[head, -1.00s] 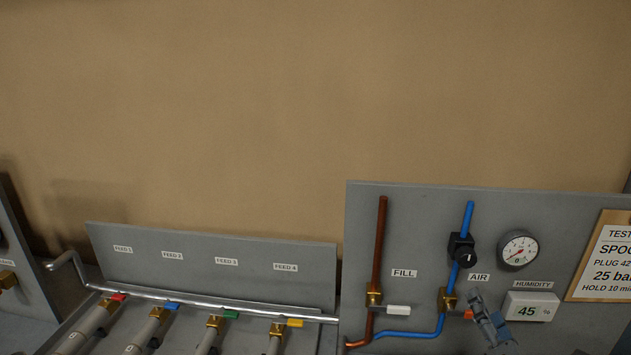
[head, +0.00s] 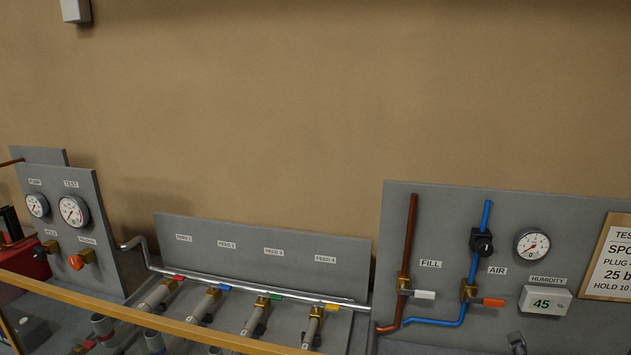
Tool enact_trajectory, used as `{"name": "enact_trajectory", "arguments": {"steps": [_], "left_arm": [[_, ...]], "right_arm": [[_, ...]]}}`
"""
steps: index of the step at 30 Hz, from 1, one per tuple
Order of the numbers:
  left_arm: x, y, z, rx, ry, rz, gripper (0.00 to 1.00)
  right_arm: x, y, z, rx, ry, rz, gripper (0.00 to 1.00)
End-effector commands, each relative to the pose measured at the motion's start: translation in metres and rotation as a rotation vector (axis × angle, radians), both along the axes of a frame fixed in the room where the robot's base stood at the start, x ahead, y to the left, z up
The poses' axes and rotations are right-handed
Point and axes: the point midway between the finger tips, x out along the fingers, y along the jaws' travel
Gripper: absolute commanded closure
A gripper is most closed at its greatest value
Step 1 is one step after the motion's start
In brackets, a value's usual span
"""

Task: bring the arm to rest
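A small dark grey tip (head: 517,343) shows at the bottom edge, below the humidity display. It appears to be part of my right gripper; most of it is cut off, so its fingers cannot be read. It is apart from the AIR valve's orange handle (head: 494,302), which lies sideways, pointing right. The FILL valve's white handle (head: 425,295) also lies sideways. My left gripper and arm are not in view.
The grey FILL and AIR panel (head: 454,220) stands at right with a gauge (head: 532,244) and humidity display (head: 545,301). Several feed valves line a metal pipe (head: 240,291). A gauge panel (head: 85,260) stands at left. A yellow bar (head: 130,317) crosses the lower left foreground.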

Motion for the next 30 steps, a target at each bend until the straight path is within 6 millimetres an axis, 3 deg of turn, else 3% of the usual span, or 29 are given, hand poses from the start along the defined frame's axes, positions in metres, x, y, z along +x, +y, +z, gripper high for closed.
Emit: {"name": "enact_trajectory", "arguments": {"steps": [8,14,21,24,30], "left_arm": [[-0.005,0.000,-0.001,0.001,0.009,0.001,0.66],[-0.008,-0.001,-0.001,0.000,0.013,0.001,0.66],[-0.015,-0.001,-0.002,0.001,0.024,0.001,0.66],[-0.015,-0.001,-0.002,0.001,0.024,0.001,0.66],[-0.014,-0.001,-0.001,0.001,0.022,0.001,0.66]], "right_arm": [[-0.021,-0.001,-0.051,0.329,0.081,-0.132,0.40],[-0.053,0.009,-0.108,0.684,0.171,-0.305,0.40],[-0.122,0.057,-0.188,1.242,0.320,-0.664,0.40],[-0.149,0.083,-0.210,1.429,0.374,-0.814,0.40],[-0.194,0.135,-0.233,1.717,0.465,-1.096,0.40]]}}
